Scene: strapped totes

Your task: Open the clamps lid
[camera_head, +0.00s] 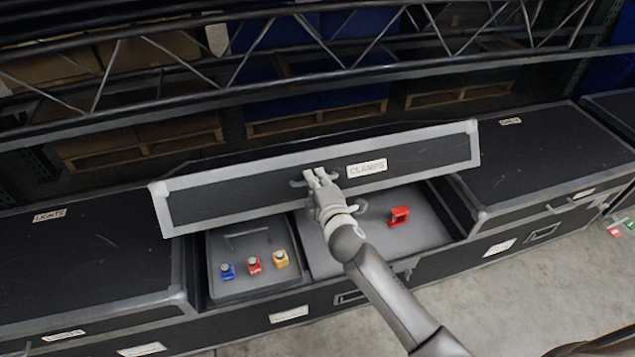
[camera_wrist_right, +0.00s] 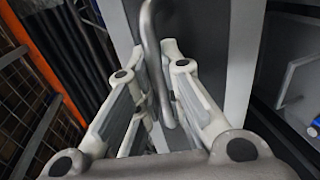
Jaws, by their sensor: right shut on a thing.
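The clamps lid (camera_head: 235,195) is a long black panel with a pale metal edge and a white "CLAMPS" label (camera_head: 367,168). It is tilted up, with the case under it open. My right gripper (camera_head: 318,178) is shut on the lid's handle (camera_head: 298,183), left of the label. In the right wrist view the metal handle (camera_wrist_right: 150,40) runs between the fingers of my right gripper (camera_wrist_right: 165,85). The open case holds blue, red and yellow clamps (camera_head: 255,264) in its left part and a red clamp (camera_head: 399,216) in its right part. My left gripper is not in view.
A closed lights case (camera_head: 80,260) stands on the left and another closed case (camera_head: 545,150) on the right. A metal truss (camera_head: 250,80) runs across behind the lid. Shelves with pallets (camera_head: 315,118) stand farther back.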

